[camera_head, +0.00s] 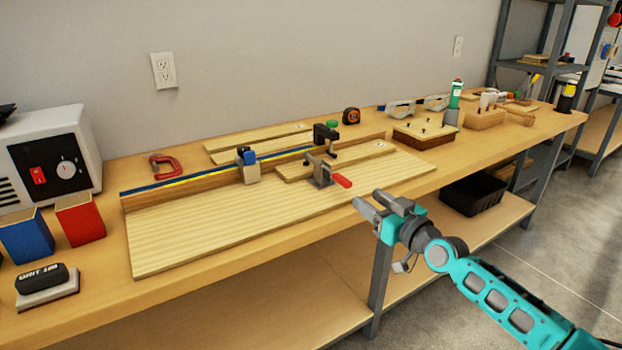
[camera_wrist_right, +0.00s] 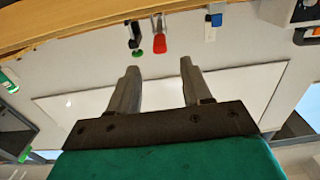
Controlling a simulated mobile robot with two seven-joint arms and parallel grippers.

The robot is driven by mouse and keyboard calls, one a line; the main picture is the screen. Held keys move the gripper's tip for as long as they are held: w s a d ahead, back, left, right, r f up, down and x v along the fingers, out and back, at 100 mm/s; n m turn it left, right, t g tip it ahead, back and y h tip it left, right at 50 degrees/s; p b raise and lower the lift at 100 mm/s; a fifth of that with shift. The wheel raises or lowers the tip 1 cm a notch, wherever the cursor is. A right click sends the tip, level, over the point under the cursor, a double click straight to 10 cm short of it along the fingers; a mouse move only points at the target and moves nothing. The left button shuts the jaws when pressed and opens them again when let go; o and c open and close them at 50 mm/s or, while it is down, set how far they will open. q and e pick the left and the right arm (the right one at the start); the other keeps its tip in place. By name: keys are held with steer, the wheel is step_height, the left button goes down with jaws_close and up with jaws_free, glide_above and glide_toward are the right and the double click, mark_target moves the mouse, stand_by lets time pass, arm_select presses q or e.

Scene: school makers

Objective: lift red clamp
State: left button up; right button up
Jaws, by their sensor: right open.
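A red C-shaped clamp (camera_head: 165,166) lies on the workbench at the back left, behind the long fence and near the white machine. A metal toggle clamp with a red handle (camera_head: 342,180) stands on the plank board at the middle; its red handle also shows in the right wrist view (camera_wrist_right: 159,46). My right gripper (camera_head: 367,199) is open and empty, in front of the bench's front edge and to the right of the toggle clamp, far from the red C-shaped clamp. Its two fingers also show apart in the right wrist view (camera_wrist_right: 158,82). My left gripper is not in view.
The wooden plank board (camera_head: 190,246) with a fence covers much of the workbench. Blue (camera_head: 27,236) and red (camera_head: 80,219) boxes, a sanding block (camera_head: 46,285) and a white machine (camera_head: 50,155) stand at left. A peg block (camera_head: 425,136) and a green bottle (camera_head: 455,94) stand at right.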

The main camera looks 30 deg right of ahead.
mark_target(335, 175)
steer(key=w+b, duration=0.1)
steer(key=w, duration=0.3)
steer(key=w+b, duration=0.1)
steer(key=w, duration=0.3)
steer(key=w+a+b, duration=0.1)
steer(key=w, duration=0.3)
steer(key=shift+w+b, duration=0.3)
steer(key=shift+b, duration=0.05)
jaws_close()
steer(key=shift+r, duration=0.1)
